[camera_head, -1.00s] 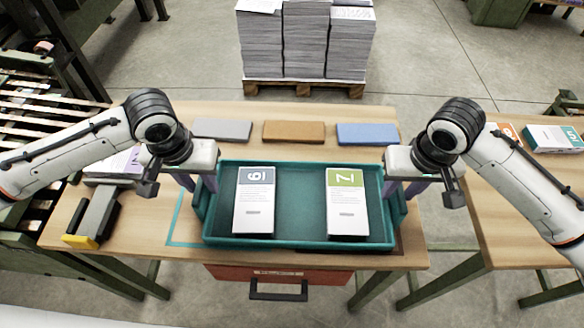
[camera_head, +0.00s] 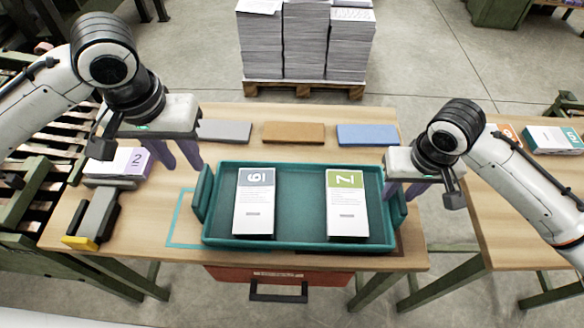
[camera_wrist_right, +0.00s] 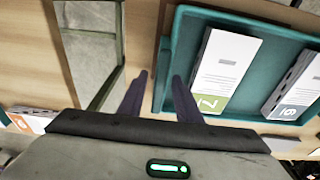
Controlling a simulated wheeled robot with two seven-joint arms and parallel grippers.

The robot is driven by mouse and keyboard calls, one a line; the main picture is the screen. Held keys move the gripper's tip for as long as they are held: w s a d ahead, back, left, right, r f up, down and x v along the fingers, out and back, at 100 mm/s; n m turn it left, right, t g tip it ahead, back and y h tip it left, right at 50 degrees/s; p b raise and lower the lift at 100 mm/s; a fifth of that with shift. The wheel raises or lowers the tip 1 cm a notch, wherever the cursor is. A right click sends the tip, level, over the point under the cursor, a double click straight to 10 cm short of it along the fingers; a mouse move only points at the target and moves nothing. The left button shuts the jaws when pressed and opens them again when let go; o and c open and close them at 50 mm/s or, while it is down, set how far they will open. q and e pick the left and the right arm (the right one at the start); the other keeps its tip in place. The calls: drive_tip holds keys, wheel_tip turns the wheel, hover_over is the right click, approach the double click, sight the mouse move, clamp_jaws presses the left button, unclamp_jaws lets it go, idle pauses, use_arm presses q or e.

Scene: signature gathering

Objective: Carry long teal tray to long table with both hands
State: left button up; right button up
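The long teal tray (camera_head: 290,243) lies flat on the wooden table and holds booklet 6 (camera_head: 254,205) and booklet 7 (camera_head: 347,208). Its end handles stand at its left and right sides. My left gripper (camera_head: 178,166) is open and empty, raised above and left of the left handle (camera_head: 203,192). My right gripper (camera_head: 404,194) is at the right end. In the right wrist view its fingers (camera_wrist_right: 160,76) are apart, on either side of the tray's end handle (camera_wrist_right: 163,82). I cannot tell whether they touch it.
Grey, brown (camera_head: 293,133) and blue (camera_head: 367,134) slabs lie behind the tray. Booklet 2 (camera_head: 122,162) and a grey tool with a yellow end (camera_head: 95,220) lie at left. Another table (camera_head: 520,215) stands at right, with booklets at its back. Paper stacks (camera_head: 305,40) stand beyond on a pallet.

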wheel_tip(320, 180, up, 12)
drive_tip(key=s, duration=0.1)
drive_tip(key=shift+s, duration=0.4)
drive_tip(key=shift+f, duration=0.15)
